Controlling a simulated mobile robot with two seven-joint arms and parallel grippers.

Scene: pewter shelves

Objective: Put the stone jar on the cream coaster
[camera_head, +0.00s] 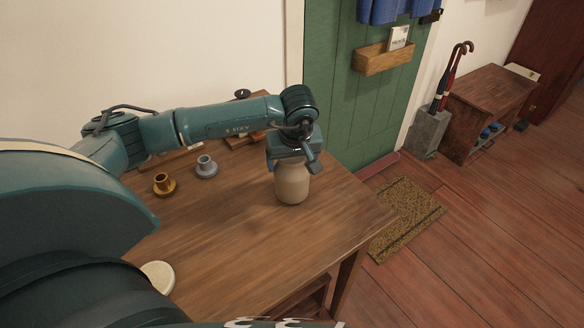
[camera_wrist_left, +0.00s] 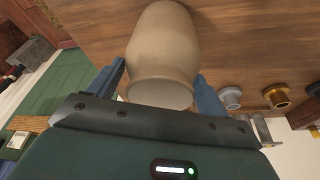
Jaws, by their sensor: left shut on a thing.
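The stone jar (camera_head: 291,184) is a beige, rounded jar, upright at the right part of the wooden table; I cannot tell whether its base touches the table. My left gripper (camera_head: 292,160) comes down over its top and is shut on it. In the left wrist view the jar (camera_wrist_left: 163,50) sits between the two blue fingers of my left gripper (camera_wrist_left: 160,82). The cream coaster (camera_head: 158,277) is a pale round disc near the table's front left, partly hidden by my own body. My right gripper is not in view.
On the table (camera_head: 240,235), a gold candle holder (camera_head: 163,185) and a grey one (camera_head: 206,167) stand at the left, behind the coaster. The table's middle is clear. Beyond its right edge are a doormat (camera_head: 405,218) and a green door (camera_head: 345,110).

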